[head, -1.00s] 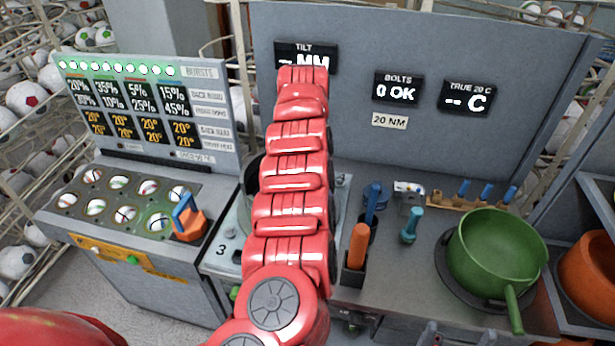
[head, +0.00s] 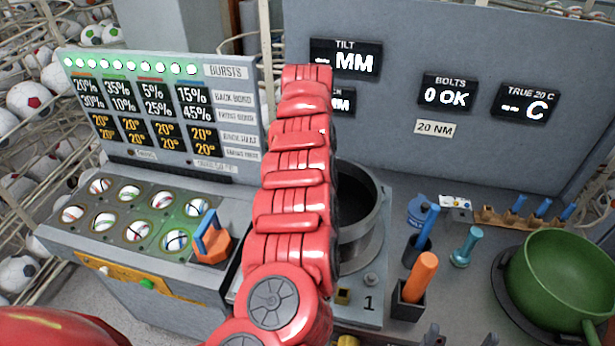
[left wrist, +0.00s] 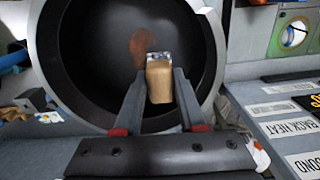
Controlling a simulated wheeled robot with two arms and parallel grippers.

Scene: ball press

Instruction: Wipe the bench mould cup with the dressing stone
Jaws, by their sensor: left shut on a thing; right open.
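The bench mould cup (head: 362,222) is a dark round bowl with a grey rim, partly hidden behind my red left arm in the head view. In the left wrist view the cup (left wrist: 88,60) fills the upper middle, with a brown patch on its inner wall. My left gripper (left wrist: 160,88) is shut on the dressing stone (left wrist: 159,82), a tan block with a pale grey end. The stone is in front of the cup's opening; I cannot tell whether it touches the wall. My right gripper (head: 461,336) shows only its fingertips at the bottom edge, apart and empty.
Right of the cup are an orange-handled tool in a black holder (head: 408,306), a blue-handled tool (head: 426,228), a teal tool (head: 466,246) and a green pan (head: 565,275). A ball panel (head: 150,215) stands left. A display wall (head: 430,60) rises behind.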

